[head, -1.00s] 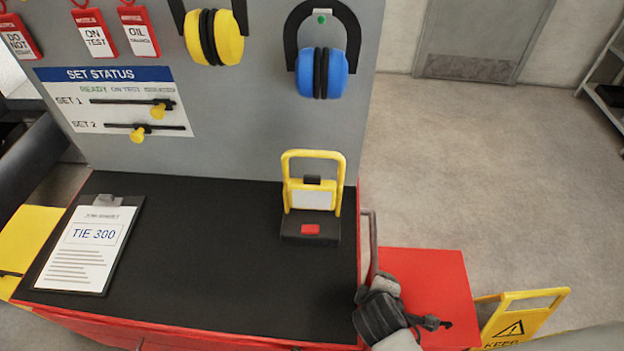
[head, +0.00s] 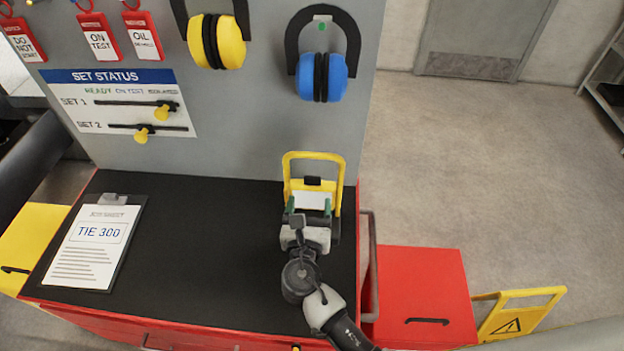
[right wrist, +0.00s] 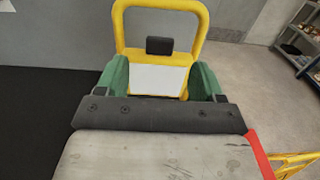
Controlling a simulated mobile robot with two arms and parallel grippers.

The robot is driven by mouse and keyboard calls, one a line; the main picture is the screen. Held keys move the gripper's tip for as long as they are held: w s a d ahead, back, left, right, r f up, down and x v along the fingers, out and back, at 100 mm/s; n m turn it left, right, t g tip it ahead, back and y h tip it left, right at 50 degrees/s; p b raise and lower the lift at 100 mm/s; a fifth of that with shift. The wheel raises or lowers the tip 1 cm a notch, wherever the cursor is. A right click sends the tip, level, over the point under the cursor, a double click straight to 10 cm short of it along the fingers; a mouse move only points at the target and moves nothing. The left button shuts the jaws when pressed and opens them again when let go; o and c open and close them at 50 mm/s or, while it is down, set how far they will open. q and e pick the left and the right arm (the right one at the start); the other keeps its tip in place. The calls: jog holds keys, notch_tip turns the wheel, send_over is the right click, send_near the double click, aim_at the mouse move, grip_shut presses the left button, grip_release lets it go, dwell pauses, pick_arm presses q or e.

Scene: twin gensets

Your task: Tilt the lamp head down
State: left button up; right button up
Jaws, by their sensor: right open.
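The work lamp stands at the right end of the black bench top, with a yellow frame (head: 338,170) and a white lamp panel (head: 312,200). In the right wrist view the yellow frame (right wrist: 162,12) rises behind the white panel (right wrist: 145,78), which has a small black block above it. My right gripper (head: 309,212) is open in front of the lamp and hides its dark base. Its green fingertips (right wrist: 160,82) appear on either side of the white panel; I cannot tell whether they touch it. My left gripper is not in view.
A clipboard (head: 92,245) lies at the left of the black bench top (head: 215,250). Yellow ear defenders (head: 228,45) and blue ear defenders (head: 323,75) hang on the grey panel behind. The middle of the bench is clear. A yellow sign (head: 515,315) stands at the lower right.

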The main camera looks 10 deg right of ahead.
aim_at(312, 180)
jog(key=w, duration=0.3)
jog(key=w+d+p, duration=0.1)
jog(key=w, duration=0.2)
jog(key=shift+w+d, duration=0.15)
grip_shut()
jog(key=s+t+b, duration=0.1)
jog(key=b, duration=0.4)
jog(key=f+t+b, duration=0.1)
jog(key=t+b, duration=0.1)
jog(key=b, duration=0.4)
jog(key=s+f+t+h+b, duration=0.1)
jog(key=t+b, duration=0.1)
jog(key=b, duration=0.3)
jog(key=shift+s+a+f, duration=0.25)
jog(key=shift+s+a, duration=0.05)
jog(key=shift+s, duration=0.05)
jog(key=shift+s+r+t+b, duration=0.15)
jog(key=shift+t+b, duration=0.15)
jog(key=shift+b, duration=0.3)
jog(key=shift+r, duration=0.1)
